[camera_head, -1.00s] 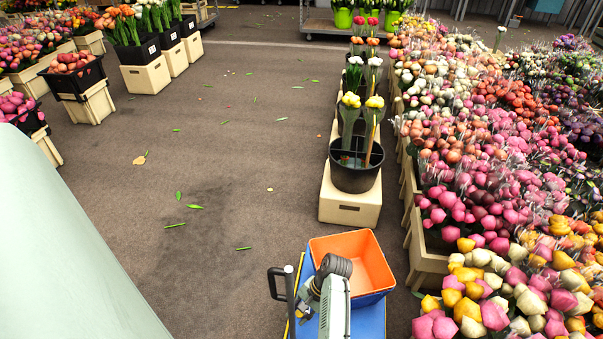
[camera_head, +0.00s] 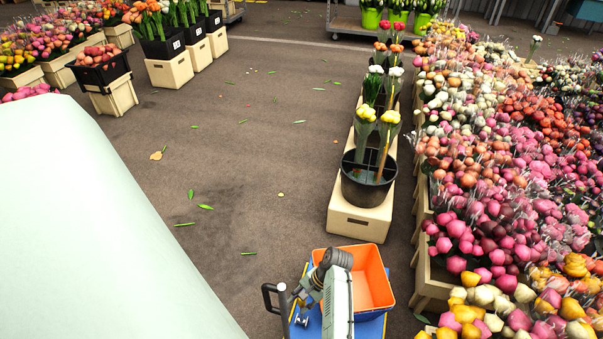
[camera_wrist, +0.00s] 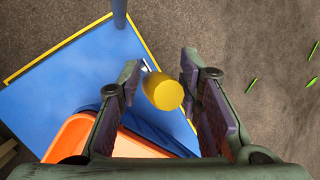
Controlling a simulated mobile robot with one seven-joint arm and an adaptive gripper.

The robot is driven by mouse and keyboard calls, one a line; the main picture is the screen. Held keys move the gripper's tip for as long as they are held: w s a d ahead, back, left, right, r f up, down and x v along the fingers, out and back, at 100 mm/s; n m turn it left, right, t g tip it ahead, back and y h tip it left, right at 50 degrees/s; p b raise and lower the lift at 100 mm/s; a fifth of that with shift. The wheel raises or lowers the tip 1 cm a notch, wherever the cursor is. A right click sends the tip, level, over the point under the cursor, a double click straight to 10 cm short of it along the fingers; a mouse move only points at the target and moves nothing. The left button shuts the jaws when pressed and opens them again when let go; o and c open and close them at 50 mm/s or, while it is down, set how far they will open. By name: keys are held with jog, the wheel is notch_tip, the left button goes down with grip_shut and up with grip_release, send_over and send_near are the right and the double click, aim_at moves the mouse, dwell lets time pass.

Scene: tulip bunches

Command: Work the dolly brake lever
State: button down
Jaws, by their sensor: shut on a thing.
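The blue dolly (camera_head: 370,329) with yellow edging stands at the bottom of the head view. Its blue deck (camera_wrist: 60,95) fills the left of the wrist view. The brake lever's rounded yellow end (camera_wrist: 163,92) sits between my gripper's fingers (camera_wrist: 162,72). The rest of the lever is mostly hidden behind that end. In the head view my gripper (camera_head: 302,312) is small, low beside the dolly's upright handle post, and its grip is unclear there.
An orange crate (camera_head: 372,290) rides on the dolly. A black handle (camera_head: 270,297) rises at its left. A cream box (camera_head: 358,222) with a black flower bucket (camera_head: 366,185) stands just beyond. Dense tulip bunches (camera_head: 480,210) line the right. The grey floor at left centre is open, with scattered leaves.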

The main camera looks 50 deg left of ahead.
jog(key=shift+w+a+f+b, duration=0.2)
jog(key=shift+w+a+b, duration=0.15)
jog(key=shift+w, duration=0.25)
jog(key=shift+w+a+f+b, duration=0.2)
jog(key=shift+w+a+b, duration=0.1)
jog(key=shift+w, duration=0.25)
jog(key=shift+w+a+f+b, duration=0.25)
jog(key=shift+w+a, duration=0.1)
jog(key=shift+w, duration=0.25)
jog(key=shift+d, duration=0.1)
jog(key=c, duration=1.2)
grip_release()
jog(key=shift+c, duration=0.2)
jog(key=v, duration=1.2)
